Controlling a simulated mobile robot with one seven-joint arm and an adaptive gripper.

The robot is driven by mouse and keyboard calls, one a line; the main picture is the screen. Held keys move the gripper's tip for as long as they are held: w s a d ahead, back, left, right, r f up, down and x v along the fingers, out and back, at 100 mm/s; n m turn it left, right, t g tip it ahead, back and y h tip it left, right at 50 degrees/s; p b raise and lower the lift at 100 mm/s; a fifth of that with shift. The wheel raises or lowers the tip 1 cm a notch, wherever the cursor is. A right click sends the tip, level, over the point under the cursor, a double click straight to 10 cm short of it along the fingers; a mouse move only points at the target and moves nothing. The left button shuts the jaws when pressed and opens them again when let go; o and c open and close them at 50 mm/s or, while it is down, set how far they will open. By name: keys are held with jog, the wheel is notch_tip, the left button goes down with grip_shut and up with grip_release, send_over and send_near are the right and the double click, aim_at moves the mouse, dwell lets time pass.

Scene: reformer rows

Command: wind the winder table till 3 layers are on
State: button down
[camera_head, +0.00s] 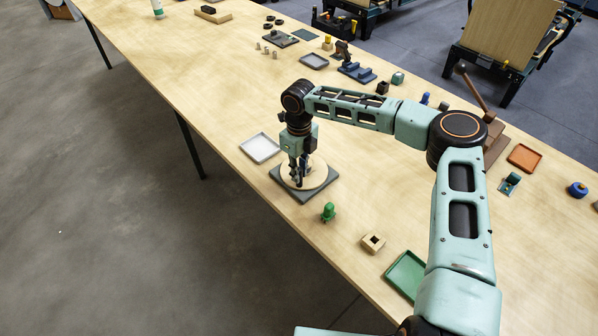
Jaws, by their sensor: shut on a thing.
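The winder table is a pale round disc (319,174) on a dark grey square base (317,196), near the front edge of the long wooden table. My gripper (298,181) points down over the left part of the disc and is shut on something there. What it holds is small and mostly hidden by the fingers; it looks like a handle or knob of the winder. I cannot make out any wound layers or count them from this view.
A white tray (260,148) lies just left of the winder. A green bottle-like piece (328,212), a wooden block with a hole (373,243) and a green tray (402,277) lie to the right. Several small parts stand behind my arm. The table's left stretch is largely clear.

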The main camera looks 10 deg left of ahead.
jog(key=c, duration=2.1)
grip_release()
notch_tip(320, 180, up, 12)
jog(key=shift+r, duration=0.1)
jog(key=shift+c, duration=0.5)
